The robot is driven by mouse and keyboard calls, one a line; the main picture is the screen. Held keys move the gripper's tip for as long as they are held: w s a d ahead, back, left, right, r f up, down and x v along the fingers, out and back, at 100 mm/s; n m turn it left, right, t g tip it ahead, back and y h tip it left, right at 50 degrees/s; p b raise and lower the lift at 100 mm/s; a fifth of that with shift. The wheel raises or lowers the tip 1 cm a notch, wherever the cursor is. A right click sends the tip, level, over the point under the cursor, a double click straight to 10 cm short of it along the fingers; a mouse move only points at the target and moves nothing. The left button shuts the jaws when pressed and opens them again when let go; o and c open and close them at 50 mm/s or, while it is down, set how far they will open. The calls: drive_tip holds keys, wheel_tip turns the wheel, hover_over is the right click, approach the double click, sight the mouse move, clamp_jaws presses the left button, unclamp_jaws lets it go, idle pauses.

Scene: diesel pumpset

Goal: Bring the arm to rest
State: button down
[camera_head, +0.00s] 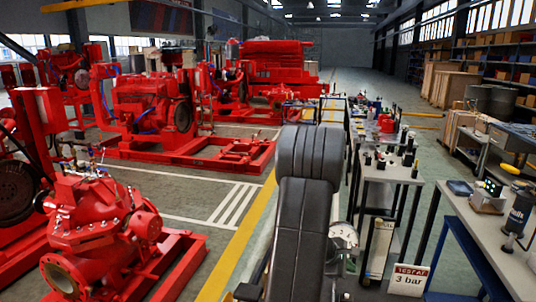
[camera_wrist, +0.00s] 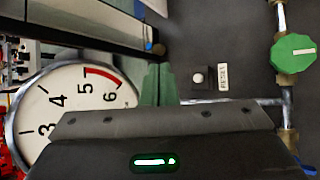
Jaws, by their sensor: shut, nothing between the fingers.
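My arm (camera_head: 305,190) stands in the middle of the head view as dark grey links, bent at a rounded joint; my gripper is hidden there. In the wrist view the dark gripper housing with a green light fills the bottom. My gripper (camera_wrist: 159,68) shows above it as two greenish fingers side by side, shut and empty. A round pressure gauge (camera_wrist: 60,108) with a red arc near 5 to 6 is to their left, partly covered by the housing. The gauge (camera_head: 343,236) also shows right of my arm in the head view.
A white button (camera_wrist: 197,78) marked RESET and a green valve knob (camera_wrist: 293,52) are right of the fingers. A "TEST AT 3 bar" sign (camera_head: 409,281) stands low, right of my arm. Benches (camera_head: 500,240) line the right; a red pump (camera_head: 90,230) is left. The aisle (camera_head: 385,92) beyond looks clear.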

wheel_tip(320, 180, down, 5)
drive_tip(key=b, duration=0.2)
drive_tip(key=shift+b, duration=0.35)
drive_tip(key=shift+w+f+b, duration=0.1)
drive_tip(key=shift+f+b, duration=0.25)
drive_tip(key=shift+b, duration=0.95)
drive_tip(key=shift+f+b, duration=0.25)
drive_tip(key=shift+b, duration=0.55)
drive_tip(key=shift+r, duration=0.2)
drive_tip(key=shift+r+p, duration=0.4)
drive_tip(key=shift+p, duration=0.85)
drive_tip(key=shift+r+p, duration=0.25)
drive_tip(key=shift+p, duration=0.95)
